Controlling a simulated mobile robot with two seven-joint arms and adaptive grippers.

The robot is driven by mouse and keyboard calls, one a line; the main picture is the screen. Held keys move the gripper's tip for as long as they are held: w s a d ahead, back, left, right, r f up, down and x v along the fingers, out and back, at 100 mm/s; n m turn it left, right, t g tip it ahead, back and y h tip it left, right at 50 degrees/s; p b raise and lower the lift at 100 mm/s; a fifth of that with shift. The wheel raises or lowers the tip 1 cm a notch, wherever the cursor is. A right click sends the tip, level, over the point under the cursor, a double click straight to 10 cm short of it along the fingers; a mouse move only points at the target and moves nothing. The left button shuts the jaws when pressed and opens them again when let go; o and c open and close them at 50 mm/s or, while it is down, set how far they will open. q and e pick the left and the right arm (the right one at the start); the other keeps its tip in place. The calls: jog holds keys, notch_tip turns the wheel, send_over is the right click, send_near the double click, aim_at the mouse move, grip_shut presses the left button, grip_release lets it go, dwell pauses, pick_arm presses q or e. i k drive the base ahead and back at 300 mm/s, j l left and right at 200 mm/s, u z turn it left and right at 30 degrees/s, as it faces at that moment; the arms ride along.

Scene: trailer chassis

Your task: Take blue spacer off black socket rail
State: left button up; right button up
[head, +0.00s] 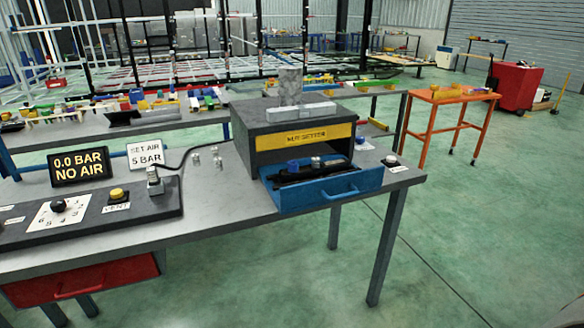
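The blue spacer (294,166) looks like a small blue piece near the left end of the black socket rail (312,174). The rail lies in an open blue drawer (325,197) under the yellow NUT SETTER label. A small silver piece (315,163), perhaps a socket, stands to the right of the spacer. The parts are small, and I cannot tell exactly how the spacer sits on the rail. Neither of my grippers is in view.
The drawer belongs to a dark box (290,118) with a grey block on top. To its left on the grey workbench (215,215) are small metal pieces, a NO AIR display (80,166) and a control panel (90,213). An orange table (452,97) stands behind right.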

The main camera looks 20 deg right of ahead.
aim_at(293, 165)
jog(key=i+l+z, duration=0.1)
jog(key=l, duration=0.7)
jog(key=i+l+z, duration=0.15)
jog(key=l, duration=0.25)
